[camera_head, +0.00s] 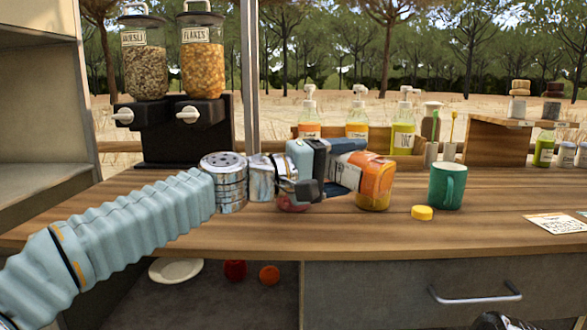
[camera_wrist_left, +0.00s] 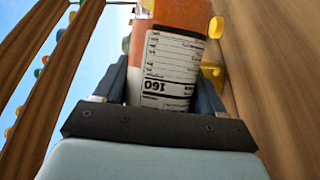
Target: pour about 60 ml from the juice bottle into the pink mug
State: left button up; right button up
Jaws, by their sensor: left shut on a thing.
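My left gripper (camera_head: 325,168) is shut on the orange juice bottle (camera_head: 376,180) with a white label. The bottle is tilted, close over the counter; its mouth and any contact with the counter are unclear. In the left wrist view the bottle's label (camera_wrist_left: 168,75) lies between the fingers. A small pinkish-red patch (camera_head: 293,204) shows under the gripper; it may be the pink mug, mostly hidden. The mug in clear view (camera_head: 447,187) is teal green and upright, right of the bottle. A yellow cap (camera_head: 422,212) lies on the counter between them.
Silvery tins (camera_head: 230,185) stand left of the gripper, by my forearm. Pump bottles (camera_head: 357,125) stand in a wooden rack behind. Cereal dispensers (camera_head: 168,80) are at back left. A printed card (camera_head: 556,223) lies at the right. The front right counter (camera_head: 480,235) is clear.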

pick_arm(q)
jog(key=shift+r+n+b, duration=0.15)
jog(key=shift+n+b, duration=0.2)
jog(key=shift+n, duration=0.05)
dwell(0.4)
jog(key=shift+w+a, duration=0.15)
jog(key=shift+a, duration=0.15)
dwell(1.6)
